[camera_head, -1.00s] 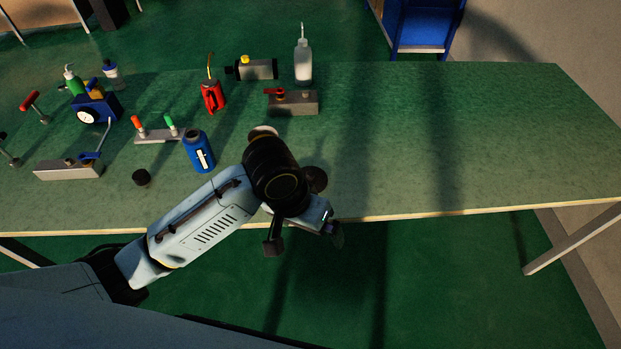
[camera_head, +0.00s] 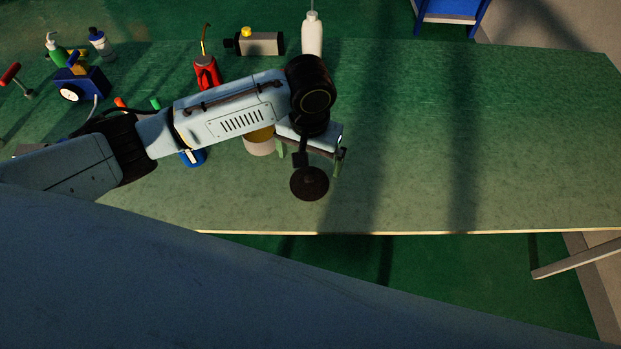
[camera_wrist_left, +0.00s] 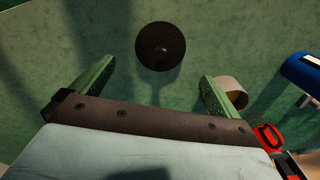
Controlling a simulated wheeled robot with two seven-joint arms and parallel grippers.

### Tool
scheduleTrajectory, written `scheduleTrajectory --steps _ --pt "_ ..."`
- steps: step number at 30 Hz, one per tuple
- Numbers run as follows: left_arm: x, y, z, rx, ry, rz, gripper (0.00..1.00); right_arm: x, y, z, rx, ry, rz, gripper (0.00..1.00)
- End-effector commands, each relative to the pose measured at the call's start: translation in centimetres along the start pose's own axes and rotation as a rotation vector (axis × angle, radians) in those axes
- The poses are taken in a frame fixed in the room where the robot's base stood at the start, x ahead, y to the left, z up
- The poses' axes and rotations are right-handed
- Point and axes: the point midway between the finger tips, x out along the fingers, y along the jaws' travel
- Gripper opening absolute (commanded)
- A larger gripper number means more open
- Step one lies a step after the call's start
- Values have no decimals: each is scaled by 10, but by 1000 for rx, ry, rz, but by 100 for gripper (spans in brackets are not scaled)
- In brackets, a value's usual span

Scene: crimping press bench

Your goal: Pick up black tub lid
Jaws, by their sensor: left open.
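The black tub lid (camera_head: 309,184) is a round dark disc with a small knob on top, near the front edge of the bench. In the left wrist view the lid (camera_wrist_left: 160,46) lies beyond the fingertips, roughly centred between them. My left gripper (camera_head: 320,158) is just behind the lid in the head view, partly hidden by my wrist. In the left wrist view its green fingers (camera_wrist_left: 157,72) are spread with nothing between them. A pale tub (camera_head: 258,146) stands left of the lid, partly covered by my arm. My right gripper is not in view.
A blue bottle (camera_head: 193,158) sits left of the pale tub, mostly hidden by my arm. The bench (camera_head: 500,140) right of the lid is clear.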

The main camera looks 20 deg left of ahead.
Motion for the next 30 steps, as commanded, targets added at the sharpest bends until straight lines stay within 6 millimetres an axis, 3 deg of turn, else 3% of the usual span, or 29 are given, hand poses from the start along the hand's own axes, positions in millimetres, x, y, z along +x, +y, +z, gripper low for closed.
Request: scheduleTrajectory --steps 1,5,13,19,28,30 --pt "12 0 1 0 -2 0 100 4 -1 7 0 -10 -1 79" --pt "29 0 0 0 -1 0 100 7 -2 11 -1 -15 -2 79" --pt "52 -1 0 0 0 0 100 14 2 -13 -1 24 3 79" --pt "81 -1 -1 2 0 0 100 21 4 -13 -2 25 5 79" --pt "86 -1 -1 2 2 1 100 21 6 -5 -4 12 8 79" --pt "86 -1 -1 1 2 1 93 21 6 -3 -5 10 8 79"
